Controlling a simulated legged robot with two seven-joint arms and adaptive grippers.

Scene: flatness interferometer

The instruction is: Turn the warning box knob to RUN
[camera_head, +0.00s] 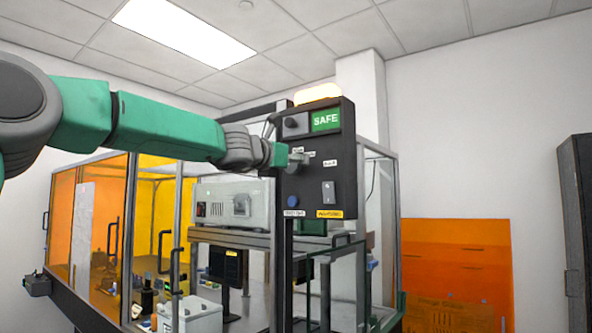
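The dark warning box (341,180) is mounted on a post in the middle of the view. It has a green SAFE sign (326,119) and a lit yellow lamp (318,94) on top. My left arm comes in from the left, and my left gripper (297,158) is at the box's left front, beside small white labels (330,163). The gripper covers that part of the face, so the knob there is hidden or too small to make out. I cannot tell whether the fingers are open or shut, or touch it. My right gripper is not in view.
Below the gripper the box carries a blue button (292,201) and a light switch-like plate (328,192). A framed enclosure with orange panels (62,220) and a grey instrument (228,206) stand behind and left. A dark cabinet (577,230) is at the right edge.

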